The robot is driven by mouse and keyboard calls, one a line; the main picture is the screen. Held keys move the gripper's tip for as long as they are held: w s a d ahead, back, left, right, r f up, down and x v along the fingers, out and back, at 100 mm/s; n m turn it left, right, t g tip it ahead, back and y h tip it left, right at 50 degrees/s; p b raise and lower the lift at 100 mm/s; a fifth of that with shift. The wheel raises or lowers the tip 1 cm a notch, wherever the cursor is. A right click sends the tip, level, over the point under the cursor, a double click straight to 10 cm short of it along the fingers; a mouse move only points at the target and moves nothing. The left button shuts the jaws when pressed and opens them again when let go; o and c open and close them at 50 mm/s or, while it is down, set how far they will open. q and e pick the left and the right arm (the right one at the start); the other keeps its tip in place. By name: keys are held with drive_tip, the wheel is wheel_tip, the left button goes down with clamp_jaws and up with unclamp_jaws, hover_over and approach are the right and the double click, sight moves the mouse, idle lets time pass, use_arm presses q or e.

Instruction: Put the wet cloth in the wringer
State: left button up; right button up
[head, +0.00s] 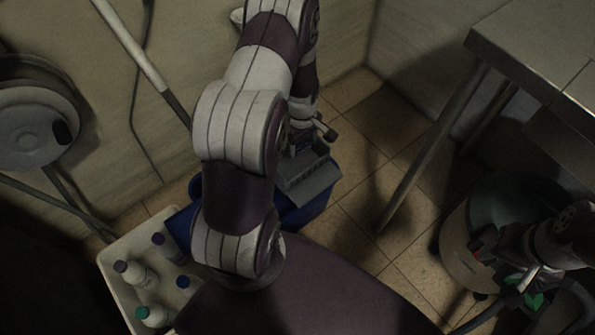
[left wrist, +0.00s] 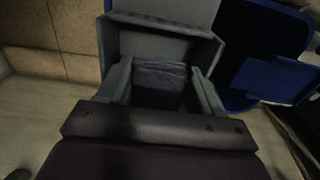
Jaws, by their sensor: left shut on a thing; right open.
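The wringer (head: 312,182) is a grey box-like part on a blue mop bucket (head: 316,208), partly hidden by my left arm. My left gripper (head: 303,138) is over the wringer's back end. In the left wrist view, its fingers (left wrist: 163,88) are shut on the cloth (left wrist: 160,72), dark blue-grey and folded. The wringer's grey rim (left wrist: 165,32) lies right by the cloth; I cannot tell how far in the cloth is. The blue bucket (left wrist: 262,78) shows at the right there. My right gripper (head: 488,248) is open, over a round machine at the right.
A white crate (head: 118,262) with several bottles stands at the lower left. A metal table (head: 520,45) is at the upper right, its leg (head: 432,145) near the bucket. The round machine (head: 462,240) has a green item by it. Tiled floor (head: 365,215) between is clear.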

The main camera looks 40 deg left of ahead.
use_arm(q)
drive_tip(key=b, duration=0.3)
hover_over(301, 166)
drive_tip(key=s+d, duration=0.1)
drive_tip(key=s, duration=0.1)
wheel_tip(301, 166, down, 9)
drive_tip(key=shift+w+r, duration=0.1)
drive_tip(key=shift+w, duration=0.05)
wheel_tip(301, 166, down, 4)
drive_tip(key=shift+r+b, duration=0.1)
drive_tip(key=shift+b, duration=1.05)
drive_tip(key=shift+r, duration=0.1)
use_arm(e)
wheel_tip(301, 166, down, 6)
drive_tip(key=shift+f, duration=0.15)
use_arm(q)
drive_tip(key=o, duration=1.1)
drive_tip(key=shift+o, duration=0.2)
